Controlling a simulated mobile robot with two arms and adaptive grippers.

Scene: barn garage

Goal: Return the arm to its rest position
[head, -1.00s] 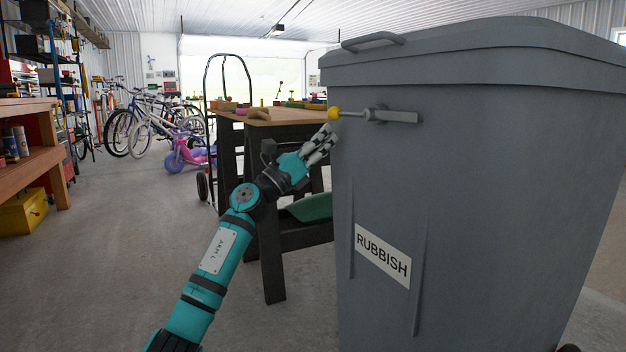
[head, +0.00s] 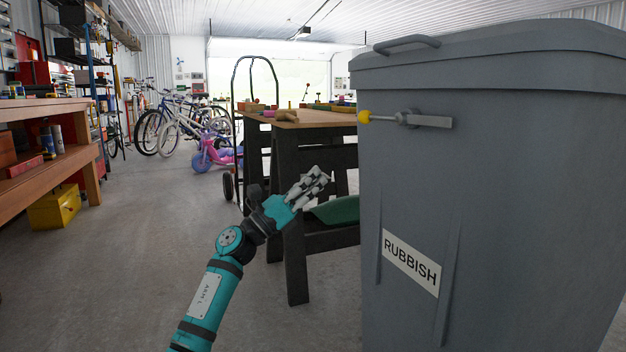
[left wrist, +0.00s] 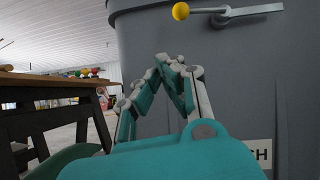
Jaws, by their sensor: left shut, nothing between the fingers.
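My left arm reaches up from the bottom of the head view. Its gripper (head: 316,181) is shut and empty, in front of the dark workbench legs and left of the grey rubbish bin (head: 500,200). In the left wrist view the gripper (left wrist: 175,62) has its fingertips together, with the bin behind it. A latch rod with a yellow knob (head: 364,116) sticks out from the bin's upper side, above and right of the gripper. The knob also shows in the left wrist view (left wrist: 181,11), apart from the fingers. My right gripper is not in view.
A workbench (head: 300,120) with several toys on top stands behind the gripper. A green thing (head: 335,211) lies low under it. A yellow box (head: 55,206) sits at left. The floor (head: 150,250) between is clear.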

